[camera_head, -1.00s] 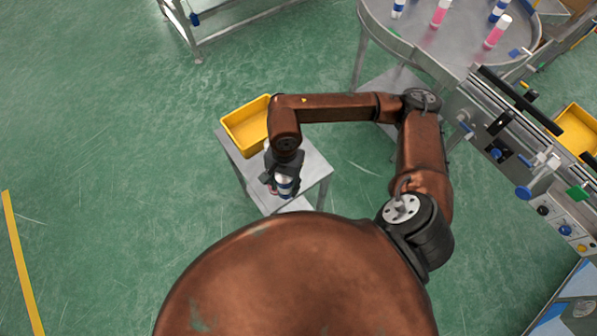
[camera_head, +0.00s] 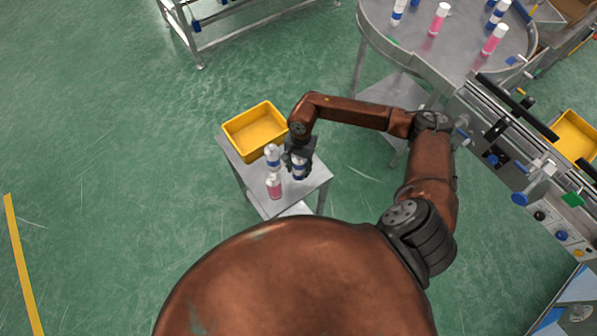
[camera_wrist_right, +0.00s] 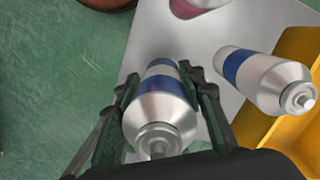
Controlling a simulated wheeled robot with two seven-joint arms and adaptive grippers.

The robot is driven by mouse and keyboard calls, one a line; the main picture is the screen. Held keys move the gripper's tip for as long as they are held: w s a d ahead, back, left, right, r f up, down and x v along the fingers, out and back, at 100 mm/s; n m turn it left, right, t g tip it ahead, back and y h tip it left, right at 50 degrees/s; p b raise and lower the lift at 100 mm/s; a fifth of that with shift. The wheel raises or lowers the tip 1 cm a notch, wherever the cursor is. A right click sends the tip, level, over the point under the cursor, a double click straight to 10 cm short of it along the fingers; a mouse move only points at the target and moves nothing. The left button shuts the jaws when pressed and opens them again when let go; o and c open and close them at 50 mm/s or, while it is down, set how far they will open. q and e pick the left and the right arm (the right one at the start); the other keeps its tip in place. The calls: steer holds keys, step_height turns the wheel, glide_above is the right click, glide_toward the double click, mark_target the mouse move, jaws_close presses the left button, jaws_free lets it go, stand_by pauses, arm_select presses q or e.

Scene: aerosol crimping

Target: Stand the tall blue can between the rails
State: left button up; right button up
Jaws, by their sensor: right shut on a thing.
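My right gripper (camera_head: 299,152) is over the small grey table and shut on a white-and-silver can with a blue band (camera_head: 299,170). In the right wrist view the held can (camera_wrist_right: 160,105) sits between the two fingers, nozzle end toward the camera. I cannot tell whether its base touches the table. A second blue-banded can (camera_head: 272,156) stands to its left, also in the right wrist view (camera_wrist_right: 262,80). I cannot tell which is taller. The rails (camera_head: 515,105) run along the conveyor at the right, away from the gripper. My left gripper is out of view.
A yellow bin (camera_head: 255,131) sits at the table's back left. A pink can (camera_head: 274,187) stands near the front of the small table (camera_head: 258,193). A round table (camera_head: 440,50) with several pink and blue cans is at the top right. Another yellow bin (camera_head: 576,134) lies beyond the conveyor.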

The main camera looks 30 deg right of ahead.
mark_target(298, 173)
steer(key=shift+f, duration=1.65)
steer(key=o, duration=1.2)
steer(key=shift+r, duration=0.1)
steer(key=shift+c, duration=0.2)
steer(key=shift+r, duration=0.1)
steer(key=r, duration=0.8)
steer(key=d+r, duration=0.1)
steer(key=r, duration=0.3)
steer(key=shift+w+b, duration=0.4)
